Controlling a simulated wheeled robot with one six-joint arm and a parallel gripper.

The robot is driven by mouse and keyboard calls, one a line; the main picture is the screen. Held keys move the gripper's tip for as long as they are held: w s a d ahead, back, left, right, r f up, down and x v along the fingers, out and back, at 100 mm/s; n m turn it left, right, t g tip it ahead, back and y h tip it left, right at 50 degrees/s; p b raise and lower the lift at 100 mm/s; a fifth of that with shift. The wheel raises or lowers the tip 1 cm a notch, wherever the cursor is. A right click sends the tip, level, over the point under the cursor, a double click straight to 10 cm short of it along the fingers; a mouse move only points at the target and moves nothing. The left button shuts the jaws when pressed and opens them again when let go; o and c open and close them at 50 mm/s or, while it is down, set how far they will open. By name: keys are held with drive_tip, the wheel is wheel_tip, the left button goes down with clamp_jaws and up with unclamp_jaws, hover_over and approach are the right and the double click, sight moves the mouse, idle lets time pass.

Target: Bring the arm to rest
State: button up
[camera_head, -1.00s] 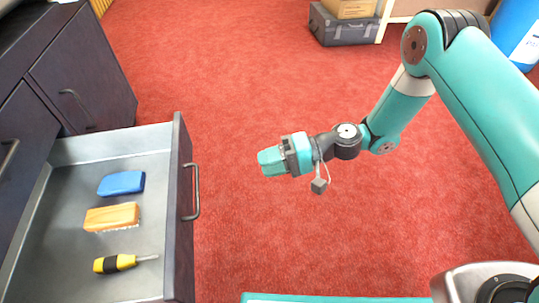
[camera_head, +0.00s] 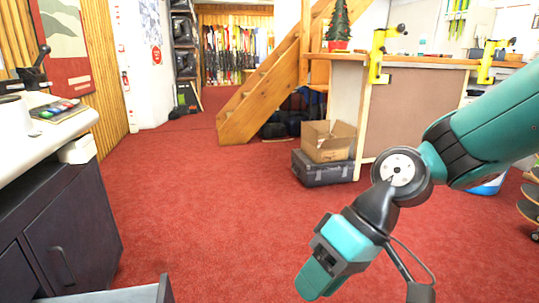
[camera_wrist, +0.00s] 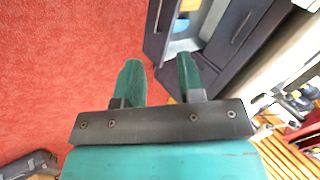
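My gripper (camera_head: 315,280) hangs at the lower middle of the head view, at the end of my teal arm, pointing down and to the left over the red carpet. In the wrist view my gripper (camera_wrist: 158,70) shows two teal fingers with a clear gap between them. It is open, and nothing is between the fingers. It touches nothing that I can see.
The dark cabinet (camera_head: 75,225) stands at the left, with its open drawer (camera_head: 130,294) at the bottom edge. A grey case (camera_head: 322,170) with a cardboard box (camera_head: 328,141) on it stands by the workbench (camera_head: 412,122). Carpet (camera_head: 200,190) between is clear.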

drive_tip(key=s+d+r+t+h+p, duration=0.2)
drive_tip(key=s+d+r+h, duration=0.1)
drive_tip(key=s+d+r, duration=0.45)
wheel_tip(320, 180, up, 37)
drive_tip(key=p, duration=3.7)
drive_tip(key=shift+s+d+m+p, duration=0.3)
drive_tip(key=shift+s+d+p, duration=0.05)
drive_tip(key=shift+p, duration=0.05)
